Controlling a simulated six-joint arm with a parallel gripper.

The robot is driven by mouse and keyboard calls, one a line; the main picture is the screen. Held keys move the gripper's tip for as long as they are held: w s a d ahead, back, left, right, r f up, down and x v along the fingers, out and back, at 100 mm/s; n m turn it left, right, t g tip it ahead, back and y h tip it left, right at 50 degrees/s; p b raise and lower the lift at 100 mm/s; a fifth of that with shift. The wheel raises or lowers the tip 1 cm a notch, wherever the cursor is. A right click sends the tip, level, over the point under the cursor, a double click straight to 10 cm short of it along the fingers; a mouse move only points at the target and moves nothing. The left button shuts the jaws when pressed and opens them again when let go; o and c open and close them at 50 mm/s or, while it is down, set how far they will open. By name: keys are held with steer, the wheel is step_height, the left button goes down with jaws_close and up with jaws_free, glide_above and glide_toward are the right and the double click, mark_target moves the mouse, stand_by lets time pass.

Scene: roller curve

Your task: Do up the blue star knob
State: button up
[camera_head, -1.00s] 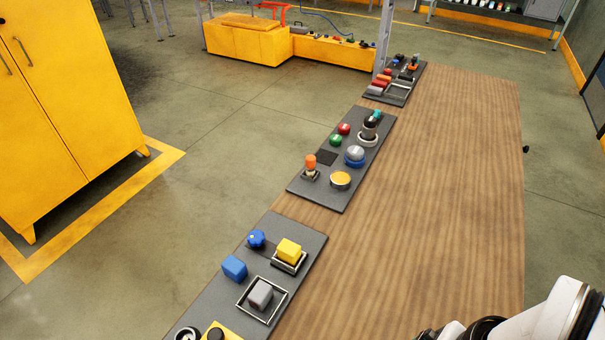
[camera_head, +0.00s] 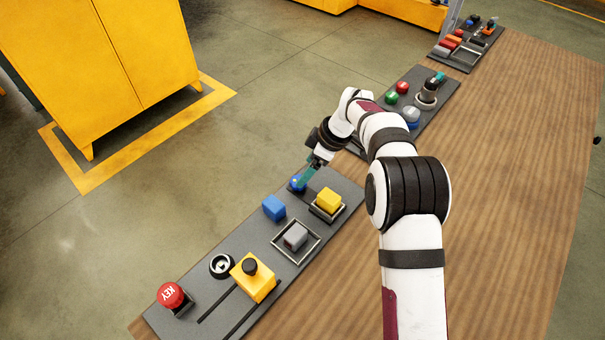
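The blue star knob (camera_head: 296,184) sits near the far left corner of the nearest grey panel (camera_head: 232,255). It is partly covered by my gripper (camera_head: 305,178). My gripper reaches down to the knob from above and the right, with its teal fingers at the knob. The fingers are small in the picture, and I cannot tell whether they are apart or closed on the knob.
Close to the knob on the same panel are a blue block (camera_head: 273,207) and a yellow block (camera_head: 328,200). A grey block (camera_head: 295,236), a yellow box with a black knob (camera_head: 253,278) and a red KEY button (camera_head: 171,295) are nearer. The wooden tabletop (camera_head: 500,200) is bare at right.

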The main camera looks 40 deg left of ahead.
steer(key=x, duration=0.5)
steer(key=shift+a+f, duration=0.1)
steer(key=shift+f, duration=0.05)
jaws_close()
